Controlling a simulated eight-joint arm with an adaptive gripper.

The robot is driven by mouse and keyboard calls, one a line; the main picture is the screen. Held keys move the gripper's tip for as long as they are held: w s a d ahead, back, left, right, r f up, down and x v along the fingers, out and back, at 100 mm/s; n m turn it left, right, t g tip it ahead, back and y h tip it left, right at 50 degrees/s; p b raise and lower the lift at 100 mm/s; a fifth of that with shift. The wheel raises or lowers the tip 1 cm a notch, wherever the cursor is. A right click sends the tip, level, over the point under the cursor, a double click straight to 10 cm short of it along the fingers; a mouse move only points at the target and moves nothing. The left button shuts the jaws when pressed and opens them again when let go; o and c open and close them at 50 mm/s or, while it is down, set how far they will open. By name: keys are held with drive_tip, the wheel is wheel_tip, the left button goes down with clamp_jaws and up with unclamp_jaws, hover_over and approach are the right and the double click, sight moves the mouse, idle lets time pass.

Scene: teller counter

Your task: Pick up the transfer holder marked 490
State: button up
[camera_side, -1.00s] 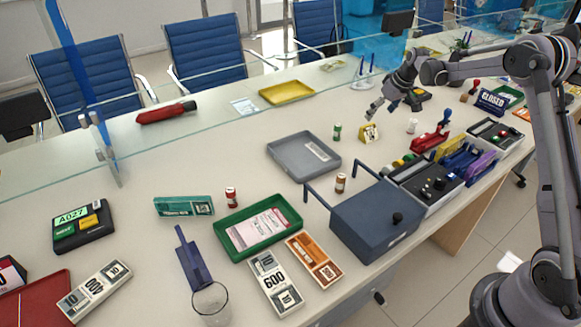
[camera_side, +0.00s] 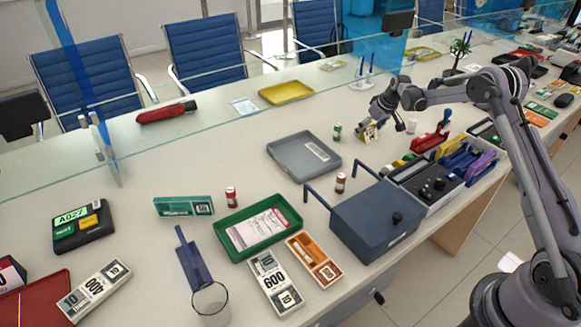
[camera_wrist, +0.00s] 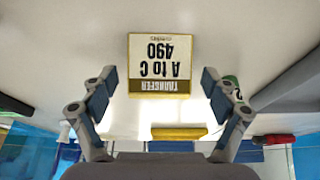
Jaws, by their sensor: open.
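The transfer holder marked 490 (camera_wrist: 159,66) is a small yellow-edged block with a white face, and its text "TRANSFER A to C 490" appears upside down in the wrist view. In the side view the holder (camera_side: 369,132) stands on the counter, partly covered by my gripper (camera_side: 374,125). In the wrist view my gripper (camera_wrist: 157,97) is open, with one finger on each side of the holder's near part. The holder lies between and a little beyond the fingertips. I see no finger touching it.
A red stamp (camera_side: 431,139) and a grey tray (camera_side: 304,158) are nearby. A glass screen runs behind.

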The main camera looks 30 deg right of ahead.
drive_tip(key=shift+f, duration=0.15)
drive_tip(key=c, duration=1.2)
drive_tip(key=shift+c, duration=0.2)
